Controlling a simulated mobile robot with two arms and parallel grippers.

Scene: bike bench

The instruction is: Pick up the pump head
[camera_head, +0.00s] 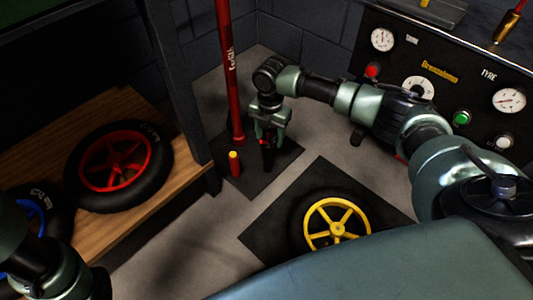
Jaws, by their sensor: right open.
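A tall red pump (229,75) with white lettering stands on a dark mat (285,160). A small upright red piece with a yellow top (235,163) stands near its foot; I cannot tell whether it is the pump head. My right gripper (268,145) points down over the mat, just right of the pump, with its jaws open. A dark piece with a little red shows between or just below its fingers, too small and dark to identify. It does not look gripped. My left arm enters at the lower left; its gripper is out of view.
A wooden shelf (110,228) at left holds a red-rimmed wheel (115,170) and a blue-rimmed wheel (35,212). A yellow-rimmed wheel (337,226) lies on another dark mat (262,235). A gauge panel (445,95) is at right, with a brass-and-red fitting (508,24) above it.

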